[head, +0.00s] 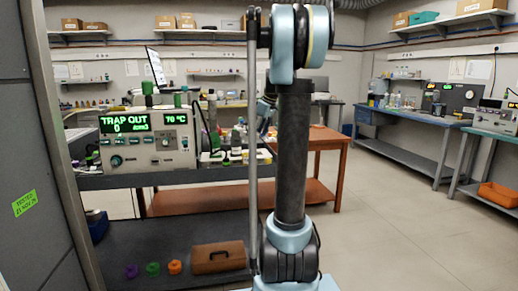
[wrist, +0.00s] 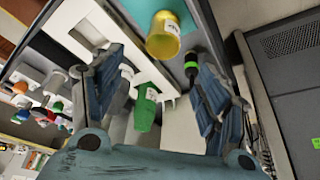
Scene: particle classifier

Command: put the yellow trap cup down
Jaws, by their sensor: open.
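The yellow trap cup (wrist: 163,38) shows in the wrist view, just past the fingertips at the top, with a white label on its side. It appears tilted in this view and stands over a teal patch; its contact with the surface is hard to tell. My gripper (wrist: 153,60) is open, with its two fingers apart and the cup not clamped between them. In the head view my arm hides most of the work area around the gripper, and I cannot make out the yellow cup there.
A green cup (wrist: 147,108) shows between the fingers in the wrist view. An instrument (head: 148,138) reading "TRAP OUT 0" and "70 °C" stands on the bench at left. Several small bottles crowd the bench beside it. A brown case (head: 218,257) lies on the dark lower shelf.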

